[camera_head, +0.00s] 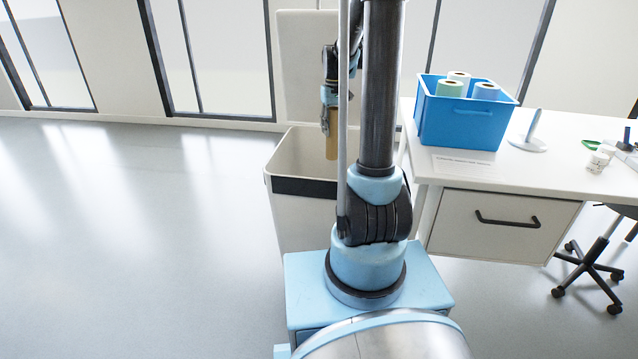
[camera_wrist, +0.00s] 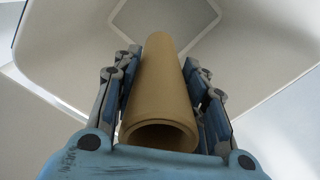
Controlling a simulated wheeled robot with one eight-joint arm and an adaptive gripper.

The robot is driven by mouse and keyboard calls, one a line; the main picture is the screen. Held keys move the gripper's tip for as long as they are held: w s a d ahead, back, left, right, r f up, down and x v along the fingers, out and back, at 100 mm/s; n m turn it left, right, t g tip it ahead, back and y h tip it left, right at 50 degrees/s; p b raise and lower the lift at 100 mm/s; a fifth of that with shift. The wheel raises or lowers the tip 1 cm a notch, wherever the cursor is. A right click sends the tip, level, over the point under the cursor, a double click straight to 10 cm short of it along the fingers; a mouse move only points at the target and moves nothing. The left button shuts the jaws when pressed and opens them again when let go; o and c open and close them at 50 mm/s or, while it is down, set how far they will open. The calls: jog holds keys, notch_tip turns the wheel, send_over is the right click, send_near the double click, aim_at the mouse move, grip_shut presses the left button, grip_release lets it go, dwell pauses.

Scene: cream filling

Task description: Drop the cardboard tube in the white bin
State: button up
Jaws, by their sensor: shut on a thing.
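The cardboard tube (camera_wrist: 158,90) is brown and hollow, held lengthwise between the two fingers of my gripper (camera_wrist: 163,85) in the wrist view. In the head view the tube (camera_head: 332,135) hangs upright below my gripper (camera_head: 328,108), over the opening of the white bin (camera_head: 292,225). The bin's lid (camera_head: 300,60) stands open behind. The wrist view looks down into the bin (camera_wrist: 255,45), with the tube pointing toward its floor. My arm hides the bin's right part in the head view.
A white desk (camera_head: 580,165) with a drawer stands right of the bin. On it are a blue crate (camera_head: 465,128) of rolls, a white stand (camera_head: 528,140) and small items. A wheeled chair (camera_head: 590,265) is at the right. The floor at left is clear.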

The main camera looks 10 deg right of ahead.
jog(key=o, duration=1)
jog(key=shift+c, duration=0.2)
jog(key=shift+r, duration=0.15)
notch_tip(320, 180, up, 12)
jog(key=shift+f, duration=0.2)
